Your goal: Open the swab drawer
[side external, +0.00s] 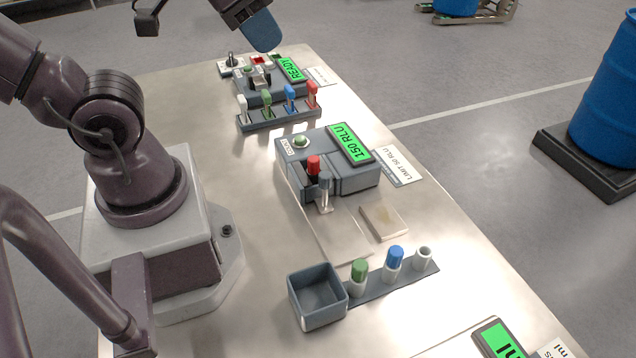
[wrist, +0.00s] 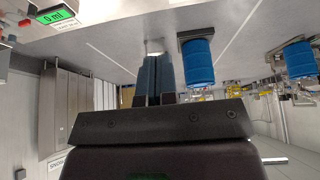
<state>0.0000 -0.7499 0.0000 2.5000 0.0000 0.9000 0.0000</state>
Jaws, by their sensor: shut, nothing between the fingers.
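A grey meter (side external: 352,178) with a green display reading 150 RLU stands mid-bench in the side view. At its near left corner is the part that looks like the swab drawer (side external: 301,190), with a small grey upright handle (side external: 325,193) in front. A red-capped swab (side external: 313,167) stands upright there, beside the handle. I cannot tell how far the drawer is out. My gripper (side external: 263,34) is at the top of the side view, well away from the meter, with blue fingers shut and empty. The wrist view shows the closed fingers (wrist: 158,78); the drawer is not seen there.
A rack (side external: 279,118) with several coloured swabs stands behind the meter, next to another device (side external: 290,70) reading READY. In front are an open grey bin (side external: 318,297) and a holder strip (side external: 437,267) with green and blue caps. A metal block (side external: 383,222) lies beside the meter.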

